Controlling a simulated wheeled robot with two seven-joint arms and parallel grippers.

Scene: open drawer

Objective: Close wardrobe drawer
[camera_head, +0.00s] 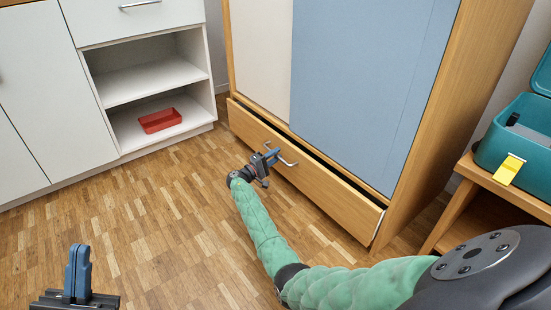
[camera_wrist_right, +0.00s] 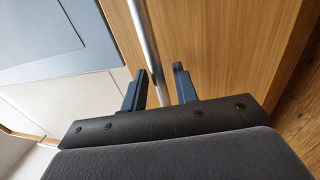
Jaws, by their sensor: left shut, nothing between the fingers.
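The wardrobe's wooden drawer (camera_head: 325,199) stands slightly open; a dark gap shows along its top edge. Its metal bar handle (camera_head: 287,162) is on the front and also shows in the right wrist view (camera_wrist_right: 145,35). My right gripper (camera_head: 268,160) is at the handle, with its fingers apart. In the right wrist view the bar runs between the two blue fingers (camera_wrist_right: 160,88), nearer the left one; whether it touches cannot be told. My left gripper (camera_head: 77,268) is shut and empty, low at the left, away from the drawer.
The wardrobe (camera_head: 365,80) has a blue and a cream door above the drawer. A white cabinet (camera_head: 60,95) with open shelves holds a red tray (camera_head: 160,120). A wooden stand (camera_head: 470,175) with a teal box (camera_head: 515,140) is at right. The parquet floor before the drawer is clear except for my arm.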

